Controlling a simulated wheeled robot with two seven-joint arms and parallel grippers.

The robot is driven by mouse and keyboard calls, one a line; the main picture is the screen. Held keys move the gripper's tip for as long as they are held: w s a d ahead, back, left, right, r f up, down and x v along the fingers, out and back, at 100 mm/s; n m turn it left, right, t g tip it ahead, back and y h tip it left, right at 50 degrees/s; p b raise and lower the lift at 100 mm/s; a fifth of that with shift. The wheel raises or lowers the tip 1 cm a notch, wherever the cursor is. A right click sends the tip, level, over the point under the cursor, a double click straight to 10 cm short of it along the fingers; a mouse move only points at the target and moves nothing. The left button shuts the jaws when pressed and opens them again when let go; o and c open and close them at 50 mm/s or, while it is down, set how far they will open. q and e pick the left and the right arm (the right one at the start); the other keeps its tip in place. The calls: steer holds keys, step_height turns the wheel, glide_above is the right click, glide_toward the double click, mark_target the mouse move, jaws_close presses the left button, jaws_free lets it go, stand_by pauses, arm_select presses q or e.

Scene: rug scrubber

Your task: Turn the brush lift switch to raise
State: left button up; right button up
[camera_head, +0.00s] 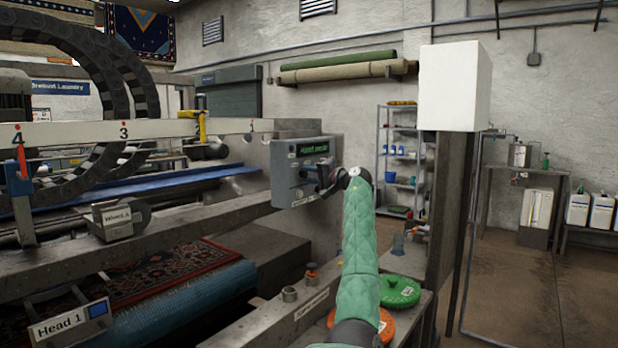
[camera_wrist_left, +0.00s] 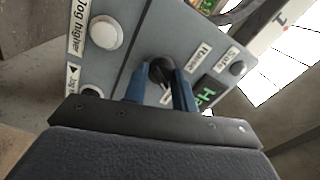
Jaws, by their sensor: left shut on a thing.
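The grey control box (camera_head: 300,168) with a green-lit display (camera_head: 313,150) is mounted at the end of the machine's beam. My left gripper (camera_head: 333,183) is at the right side of its face, its arm in a green sleeve. In the left wrist view the brush lift switch is a black knob (camera_wrist_left: 160,70) on the grey panel. The blue fingers of my left gripper (camera_wrist_left: 162,93) are on either side of it, shut on it. A label that seems to read "Raise" (camera_wrist_left: 198,57) is to the right of the knob. My right gripper is not in view.
A white box on a post (camera_head: 455,88) stands right of my arm. Green (camera_head: 399,290) and orange discs lie below it.

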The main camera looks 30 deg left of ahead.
arm_select(q)
steer(key=shift+f+n+b, duration=0.15)
steer(key=shift+n+b, duration=3.35)
steer(key=shift+n, duration=3.9)
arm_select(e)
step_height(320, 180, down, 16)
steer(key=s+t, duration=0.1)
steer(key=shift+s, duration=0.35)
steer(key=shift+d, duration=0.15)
arm_select(q)
steer(key=o, duration=1)
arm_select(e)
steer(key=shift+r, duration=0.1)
arm_select(q)
steer(key=shift+d, duration=0.1)
